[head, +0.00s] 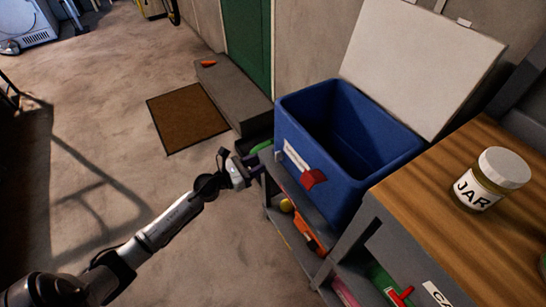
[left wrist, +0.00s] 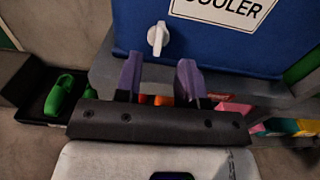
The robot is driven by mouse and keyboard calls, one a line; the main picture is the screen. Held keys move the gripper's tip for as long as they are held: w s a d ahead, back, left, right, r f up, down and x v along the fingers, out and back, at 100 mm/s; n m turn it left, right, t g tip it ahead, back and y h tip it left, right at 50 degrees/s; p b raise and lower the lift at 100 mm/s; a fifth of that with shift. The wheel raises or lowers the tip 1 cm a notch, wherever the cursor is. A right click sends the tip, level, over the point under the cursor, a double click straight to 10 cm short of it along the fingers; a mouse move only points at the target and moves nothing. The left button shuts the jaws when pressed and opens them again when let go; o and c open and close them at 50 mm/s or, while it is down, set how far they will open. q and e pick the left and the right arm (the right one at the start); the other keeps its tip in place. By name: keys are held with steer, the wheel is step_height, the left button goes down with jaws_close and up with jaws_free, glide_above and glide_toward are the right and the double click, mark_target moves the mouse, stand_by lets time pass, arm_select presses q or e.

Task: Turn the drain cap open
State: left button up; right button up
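The blue cooler (head: 350,140) stands on a shelf unit with its lid tilted up and its inside showing dark. In the left wrist view its blue front (left wrist: 230,45) carries a white label reading COOLER (left wrist: 232,8). A white drain cap (left wrist: 158,38) sits on that front, left of the label, its handle pointing roughly down. My left gripper (left wrist: 160,75) has two purple fingers spread apart with nothing between them. The cap shows beyond the fingertips, apart from them. In the head view my left gripper (head: 254,166) is beside the cooler's left front corner. My right gripper is not in view.
A jar (head: 490,180) stands on the wooden top (head: 450,225) at right. Shelves below the cooler hold coloured items, including an orange one (head: 308,234). A green object (left wrist: 60,95) lies left of the gripper. A brown mat (head: 187,117) lies on open floor.

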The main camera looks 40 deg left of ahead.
mark_target(278, 156)
arm_select(q)
steer(key=x, duration=0.6)
steer(key=shift+w+b, duration=0.25)
steer(key=shift+b, duration=0.1)
jaws_close()
